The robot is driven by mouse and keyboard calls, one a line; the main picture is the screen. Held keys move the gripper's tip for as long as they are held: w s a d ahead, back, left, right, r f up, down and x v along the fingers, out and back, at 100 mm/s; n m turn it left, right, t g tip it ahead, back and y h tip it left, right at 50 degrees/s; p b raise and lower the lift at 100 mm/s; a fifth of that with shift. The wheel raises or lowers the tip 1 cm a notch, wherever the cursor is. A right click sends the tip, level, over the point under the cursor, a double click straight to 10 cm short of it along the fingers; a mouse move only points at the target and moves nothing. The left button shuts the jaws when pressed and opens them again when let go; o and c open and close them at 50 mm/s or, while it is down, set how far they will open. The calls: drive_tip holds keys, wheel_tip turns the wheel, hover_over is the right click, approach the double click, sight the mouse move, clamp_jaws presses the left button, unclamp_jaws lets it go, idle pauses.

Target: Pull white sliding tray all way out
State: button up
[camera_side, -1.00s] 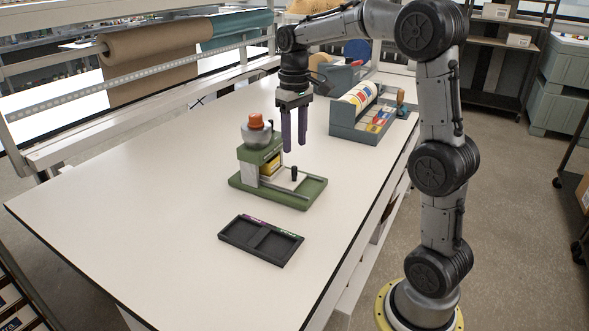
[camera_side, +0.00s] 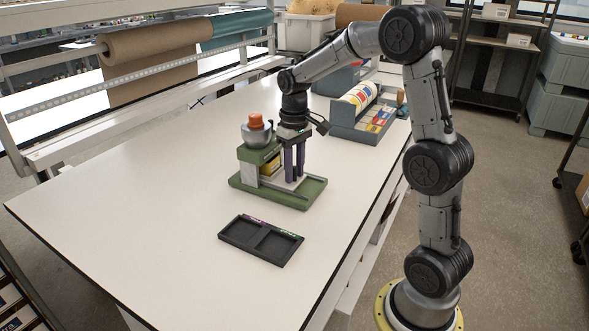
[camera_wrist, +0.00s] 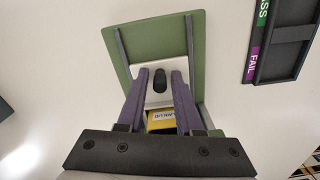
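The white sliding tray (camera_wrist: 158,99) sits low in the green fixture (camera_side: 313,192), partly under its upper block. A black upright knob (camera_wrist: 160,79) stands on the tray. My gripper (camera_wrist: 161,76) points down over the tray, its two purple fingers on either side of the knob. In the wrist view the fingers are apart, with a visible gap to the knob on both sides.
A yellow box (camera_wrist: 162,120) sits in the fixture behind the tray. A black two-compartment PASS/FAIL tray (camera_side: 260,240) lies in front. The table is otherwise clear nearby.

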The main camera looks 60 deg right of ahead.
clamp_jaws()
drive_tip(key=shift+r, duration=0.1)
idle(1.0)
